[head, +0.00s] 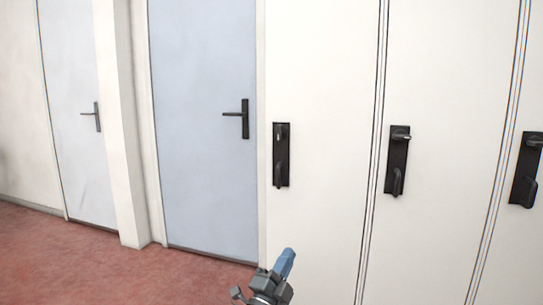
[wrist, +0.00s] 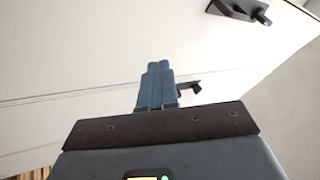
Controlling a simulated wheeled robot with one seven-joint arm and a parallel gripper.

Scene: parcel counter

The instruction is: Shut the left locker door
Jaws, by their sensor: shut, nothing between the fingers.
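The left locker door (head: 320,75) is a tall white panel with a black handle plate (head: 281,155) near its left edge. It looks about flush with the panel beside it; I cannot tell whether it is fully shut. My gripper (head: 287,257) is low in the head view, in front of this door's lower left part, its blue fingers together and empty. In the wrist view the shut fingers (wrist: 158,68) point toward a white surface; contact cannot be told. A black handle (wrist: 240,11) shows at the top right there, and another dark handle (wrist: 190,88) is partly hidden behind the fingers.
A middle locker door (head: 440,70) and another locker handle (head: 526,170) stand to the right. Two pale blue room doors (head: 200,60) (head: 78,150) are to the left, with a white pillar (head: 120,130) between them. Reddish floor (head: 60,265) is clear at the lower left.

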